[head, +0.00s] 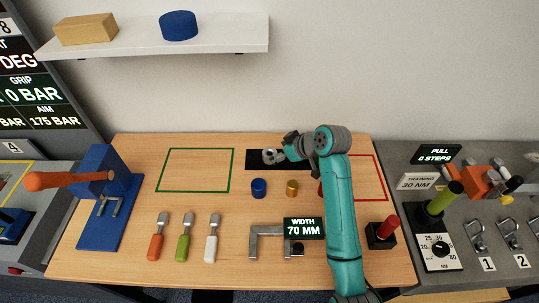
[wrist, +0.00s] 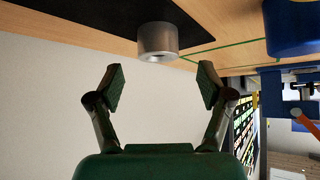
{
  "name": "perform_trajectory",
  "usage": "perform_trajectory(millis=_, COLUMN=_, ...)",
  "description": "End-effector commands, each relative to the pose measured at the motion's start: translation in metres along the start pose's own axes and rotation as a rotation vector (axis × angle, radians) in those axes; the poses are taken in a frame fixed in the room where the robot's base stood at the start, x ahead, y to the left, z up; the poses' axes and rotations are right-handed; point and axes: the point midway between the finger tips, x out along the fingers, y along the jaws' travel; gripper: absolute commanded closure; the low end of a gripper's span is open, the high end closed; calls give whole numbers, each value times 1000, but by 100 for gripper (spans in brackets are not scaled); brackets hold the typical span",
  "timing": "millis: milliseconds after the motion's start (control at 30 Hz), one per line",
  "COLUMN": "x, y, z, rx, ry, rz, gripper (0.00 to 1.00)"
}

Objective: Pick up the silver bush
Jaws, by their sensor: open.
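The silver bush (wrist: 157,42) is a short metal cylinder with a hole, standing at the edge of a black mat (head: 254,165). In the head view the silver bush (head: 269,156) shows beside the end of my arm. My gripper (wrist: 161,84) is open and empty in the wrist view, its two fingers spread wider than the bush. The bush lies ahead of the fingertips, roughly centred between them, and does not look touched. In the head view my gripper (head: 284,154) is small and partly hidden by its own wrist.
A blue bush (head: 259,187) and a brass bush (head: 292,188) stand just in front of the mat. Green (head: 194,191) and red (head: 384,178) outlines flank it. A shelf (head: 228,37) hangs above.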

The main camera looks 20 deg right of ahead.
Motion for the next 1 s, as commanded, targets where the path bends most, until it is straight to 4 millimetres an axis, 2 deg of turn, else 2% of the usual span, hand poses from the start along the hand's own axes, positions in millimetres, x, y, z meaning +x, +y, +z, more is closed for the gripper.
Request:
perform_trajectory(millis=400, x=47, y=2, z=1, rx=-1, ry=-1, rz=0, gripper=21)
perform_trajectory(millis=700, x=52, y=3, z=1, rx=0, ry=0, rz=1, gripper=21)
perform_trajectory(millis=733, x=52, y=3, z=1, rx=0, ry=0, rz=1, gripper=23)
perform_trajectory(millis=767, x=52, y=3, z=0, rx=0, ry=0, rz=1, gripper=31)
perform_trajectory(millis=1000, x=52, y=3, z=1, rx=0, ry=0, rz=1, gripper=89)
